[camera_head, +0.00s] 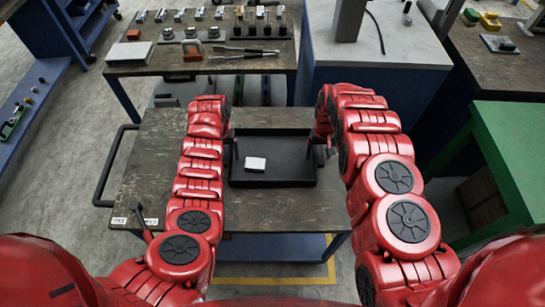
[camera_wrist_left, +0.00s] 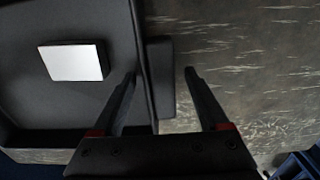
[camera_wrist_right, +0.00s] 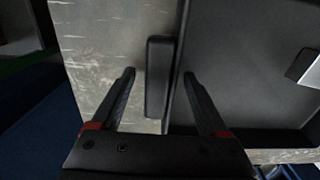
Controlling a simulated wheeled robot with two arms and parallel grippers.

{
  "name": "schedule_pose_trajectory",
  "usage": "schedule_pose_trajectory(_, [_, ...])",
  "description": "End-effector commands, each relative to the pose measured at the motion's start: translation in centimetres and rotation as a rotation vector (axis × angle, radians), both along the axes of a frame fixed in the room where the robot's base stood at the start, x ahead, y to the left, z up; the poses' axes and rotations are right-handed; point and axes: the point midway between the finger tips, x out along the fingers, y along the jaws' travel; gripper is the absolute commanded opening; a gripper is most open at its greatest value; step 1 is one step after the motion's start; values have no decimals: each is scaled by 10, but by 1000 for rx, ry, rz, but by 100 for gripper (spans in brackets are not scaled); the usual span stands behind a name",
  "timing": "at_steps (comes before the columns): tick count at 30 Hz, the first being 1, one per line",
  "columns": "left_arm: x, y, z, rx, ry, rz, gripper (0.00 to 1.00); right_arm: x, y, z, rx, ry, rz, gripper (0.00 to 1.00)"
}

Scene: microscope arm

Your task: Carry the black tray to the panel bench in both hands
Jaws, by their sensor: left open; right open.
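The black tray (camera_head: 305,170) lies flat on a dark, worn cart top (camera_head: 150,160) in front of me. A small white box (camera_head: 255,163) sits inside it. My left gripper (camera_head: 230,138) is open at the tray's left side. In the left wrist view its fingers (camera_wrist_left: 160,73) stand either side of the tray's wall and its side handle (camera_wrist_left: 160,85). My right gripper (camera_head: 324,146) is open at the right side. In the right wrist view its fingers (camera_wrist_right: 158,73) straddle the other handle (camera_wrist_right: 158,80) and wall. Contact cannot be told. I cannot tell which bench is the panel bench.
A dark bench (camera_head: 140,70) with small instruments and tools stands behind the cart. A blue bench with a pale top (camera_head: 400,45) is at the back right. A green table (camera_head: 510,140) is at the right. The cart's push bar (camera_head: 107,170) is at its left.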

Motion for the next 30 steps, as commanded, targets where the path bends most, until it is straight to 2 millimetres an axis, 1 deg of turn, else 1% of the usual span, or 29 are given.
schedule_pose_trajectory(4, [0, 0, 0, 0, 0, 0, 78, 0, 0, 0, 0, 0, 0, 78])
schedule_pose_trajectory(8, [0, 0, 1, 0, 0, 0, 54, 0, 0, 0, 0, 0, 0, 54])
schedule_pose_trajectory(9, [0, 0, 0, 0, 0, 0, 47, 0, 0, 0, 0, 0, 0, 47])
schedule_pose_trajectory(11, [0, 0, 1, 0, 0, 0, 36, 0, 0, 0, 0, 0, 0, 36])
schedule_pose_trajectory(12, [0, 0, 1, 0, 0, 0, 29, 0, 0, 0, 0, 0, 0, 29])
schedule_pose_trajectory(14, [0, 0, 1, 0, 0, 0, 18, 0, 0, 0, 0, 1, 0, 18])
schedule_pose_trajectory(15, [0, 0, 1, 0, 0, 0, 11, 0, 0, 0, 0, 1, 0, 11])
schedule_pose_trajectory(17, [0, 0, 1, 0, 0, 0, 0, 0, 0, 0, 0, 1, 0, 0])
schedule_pose_trajectory(30, [0, 0, 1, 0, -1, 0, 0, 0, 0, 1, 0, 1, 0, 0])
